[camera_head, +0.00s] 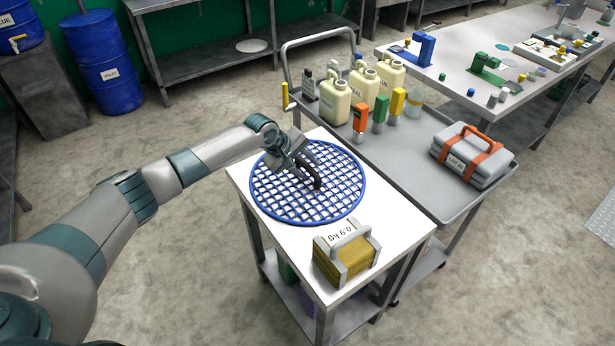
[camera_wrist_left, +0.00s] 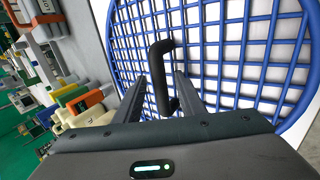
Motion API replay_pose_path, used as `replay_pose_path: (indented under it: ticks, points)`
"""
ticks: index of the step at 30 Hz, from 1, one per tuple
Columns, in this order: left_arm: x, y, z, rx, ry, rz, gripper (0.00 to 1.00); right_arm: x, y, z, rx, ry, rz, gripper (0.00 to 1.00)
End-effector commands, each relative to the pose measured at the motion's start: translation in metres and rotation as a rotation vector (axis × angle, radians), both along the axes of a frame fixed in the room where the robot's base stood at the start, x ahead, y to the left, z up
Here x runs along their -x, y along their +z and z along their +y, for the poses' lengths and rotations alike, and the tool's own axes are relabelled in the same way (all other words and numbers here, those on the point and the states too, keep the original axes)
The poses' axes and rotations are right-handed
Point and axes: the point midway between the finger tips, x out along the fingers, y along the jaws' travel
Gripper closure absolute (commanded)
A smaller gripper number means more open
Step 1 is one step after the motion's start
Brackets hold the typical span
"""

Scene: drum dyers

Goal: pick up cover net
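The cover net (camera_head: 265,200) is a round blue grid with a thick blue rim. It lies flat on a white-topped table (camera_head: 243,187) in the head view and fills much of the left wrist view (camera_wrist_left: 235,55). Its black handle (camera_wrist_left: 158,65) stands up from the grid. My left gripper (camera_head: 312,176) is over the net at the handle. In the left wrist view its two fingers (camera_wrist_left: 166,82) are apart, with the handle between them. Whether either finger touches the handle is hard to tell. My right gripper is not in view.
A yellow weight-like block (camera_head: 345,257) with a grey handle sits on the table close to the net's front rim. A grey cart (camera_head: 420,165) adjoins on the right, holding cream jugs (camera_head: 362,82), coloured bottles and a grey case (camera_head: 470,155).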

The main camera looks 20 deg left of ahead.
Motion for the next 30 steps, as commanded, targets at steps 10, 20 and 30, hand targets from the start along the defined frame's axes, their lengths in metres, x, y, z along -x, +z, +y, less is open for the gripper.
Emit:
replay_pose_path:
  ticks: [10, 20, 30]
  points:
    - [0.0, 0.001, 0.0, 0.001, 0.0, -0.001, 1.0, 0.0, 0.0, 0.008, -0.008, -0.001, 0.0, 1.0]
    - [-0.001, 0.007, 0.0, 0.0, 0.0, -0.002, 1.0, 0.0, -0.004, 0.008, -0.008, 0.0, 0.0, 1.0]
    - [-0.008, 0.048, -0.016, 0.004, -0.004, -0.005, 1.0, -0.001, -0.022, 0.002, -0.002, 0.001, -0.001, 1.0]
